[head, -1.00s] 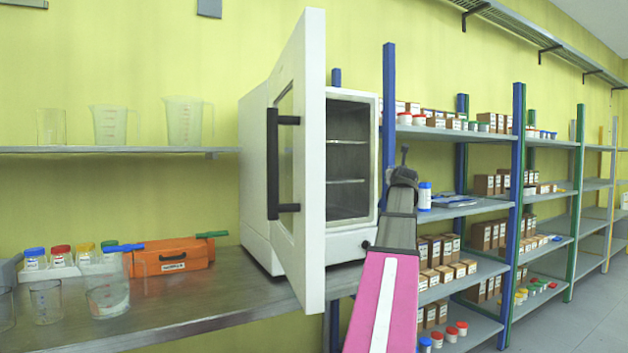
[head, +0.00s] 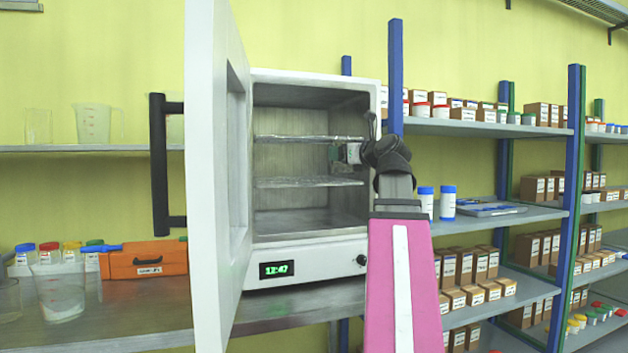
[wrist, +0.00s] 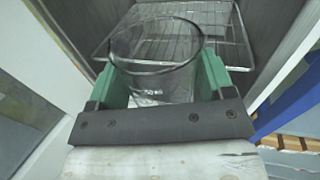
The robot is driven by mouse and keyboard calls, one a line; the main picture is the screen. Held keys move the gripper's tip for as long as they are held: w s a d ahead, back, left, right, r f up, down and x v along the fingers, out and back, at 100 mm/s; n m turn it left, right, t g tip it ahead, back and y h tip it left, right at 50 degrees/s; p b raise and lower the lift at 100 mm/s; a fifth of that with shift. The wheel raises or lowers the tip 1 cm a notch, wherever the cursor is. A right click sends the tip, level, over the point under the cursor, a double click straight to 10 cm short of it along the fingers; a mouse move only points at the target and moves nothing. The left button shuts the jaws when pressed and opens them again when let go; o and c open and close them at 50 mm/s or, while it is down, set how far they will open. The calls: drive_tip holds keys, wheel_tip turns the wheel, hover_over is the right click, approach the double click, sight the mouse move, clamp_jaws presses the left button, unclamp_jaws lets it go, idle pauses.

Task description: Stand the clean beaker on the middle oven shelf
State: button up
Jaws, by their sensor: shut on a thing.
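A clear glass beaker (wrist: 160,86) stands between the green fingers of my gripper (wrist: 163,76) in the wrist view. The gripper is shut on it, and its open rim faces up toward the camera. In the head view my gripper (head: 346,153) is at the right side of the oven's (head: 307,257) opening, and the beaker is hard to make out there. The oven holds an upper wire shelf (head: 290,138) and a lower wire shelf (head: 290,183) above its floor. Both look empty. A wire shelf (wrist: 215,30) lies beyond the beaker in the wrist view. I cannot tell their height difference.
The oven door (head: 210,190) stands open on the left. Glassware and an orange toolbox (head: 145,259) stand on the bench at left. Shelves of boxes and jars fill the right.

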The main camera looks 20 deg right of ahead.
drive_tip(key=x, duration=1.7)
drive_tip(key=shift+a+r, duration=0.1)
drive_tip(key=shift+a, duration=0.1)
drive_tip(key=shift+w+a, duration=0.15)
drive_tip(key=shift+w, duration=0.4)
drive_tip(key=f, duration=0.3)
drive_tip(key=shift+s, duration=0.25)
drive_tip(key=shift+w+f, duration=0.1)
drive_tip(key=shift+f, duration=0.2)
drive_tip(key=shift+f, duration=0.1)
drive_tip(key=o, duration=0.9)
drive_tip(key=shift+o, duration=0.2)
drive_tip(key=v, duration=1.2)
